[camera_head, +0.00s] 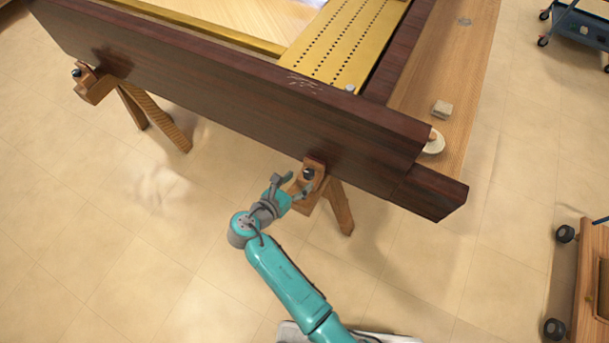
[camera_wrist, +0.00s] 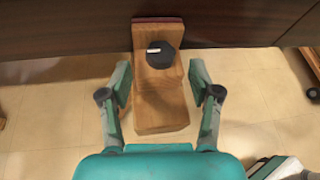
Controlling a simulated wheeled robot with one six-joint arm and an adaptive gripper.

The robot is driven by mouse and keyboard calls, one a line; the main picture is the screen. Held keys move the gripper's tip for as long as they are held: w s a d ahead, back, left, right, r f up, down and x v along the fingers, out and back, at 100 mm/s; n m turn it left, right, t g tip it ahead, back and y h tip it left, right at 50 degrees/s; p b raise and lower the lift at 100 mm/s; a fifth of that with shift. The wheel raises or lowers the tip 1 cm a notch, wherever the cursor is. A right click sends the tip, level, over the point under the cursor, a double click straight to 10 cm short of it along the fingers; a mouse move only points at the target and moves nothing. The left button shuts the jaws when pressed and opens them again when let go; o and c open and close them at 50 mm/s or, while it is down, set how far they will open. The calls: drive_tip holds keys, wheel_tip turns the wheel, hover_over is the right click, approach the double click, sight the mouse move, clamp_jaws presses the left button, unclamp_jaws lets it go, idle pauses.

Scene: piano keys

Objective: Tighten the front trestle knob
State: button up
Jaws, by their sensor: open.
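The front trestle knob (camera_head: 308,173) is a small black knob on a wooden trestle bracket (camera_head: 305,198) at the lower edge of the dark wooden piano case. In the wrist view the knob (camera_wrist: 160,54) is a dark, many-sided disc with a small white mark, on the upper part of the wooden block (camera_wrist: 160,108). My gripper (camera_head: 297,186) is close to the bracket in the head view. In the wrist view my gripper (camera_wrist: 160,82) is open, with one finger on each side of the block. The knob lies between and slightly beyond the fingertips, apart from both.
The dark piano side (camera_head: 240,105) runs behind the bracket. A second trestle knob (camera_head: 76,73) sits at the left end. A bench (camera_head: 455,75) holds a small wooden block (camera_head: 442,109) and a pale dish (camera_head: 435,143). A wheeled cart (camera_head: 590,290) stands at the right.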

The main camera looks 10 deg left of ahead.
drive_tip(key=v, duration=0.7)
drive_tip(key=shift+s, duration=0.1)
drive_tip(key=s+d+f+m+g+y, duration=0.1)
drive_tip(key=s+d+f+m+y, duration=0.15)
drive_tip(key=d+f, duration=0.45)
drive_tip(key=s+d+f+m+g+y, duration=0.1)
drive_tip(key=s+d+f+m+y, duration=0.2)
drive_tip(key=d, duration=0.7)
drive_tip(key=s+d+m, duration=0.5)
drive_tip(key=s, duration=0.3)
drive_tip(key=s+d+r+m+t, duration=0.1)
drive_tip(key=s+d+r+m, duration=0.1)
drive_tip(key=s+r+m, duration=0.3)
drive_tip(key=s+d+r+m+t, duration=0.2)
drive_tip(key=s+r+m, duration=0.4)
drive_tip(key=r+m, duration=0.3)
drive_tip(key=s+d+r+m+t+y, duration=0.1)
drive_tip(key=s+d+r+m+t, duration=0.1)
drive_tip(key=s+r+m, duration=0.4)
wheel_tip(320, 180, up, 6)
drive_tip(key=shift+d+f+m, duration=0.2)
drive_tip(key=shift+d+m, duration=0.35)
drive_tip(key=shift+d, duration=0.15)
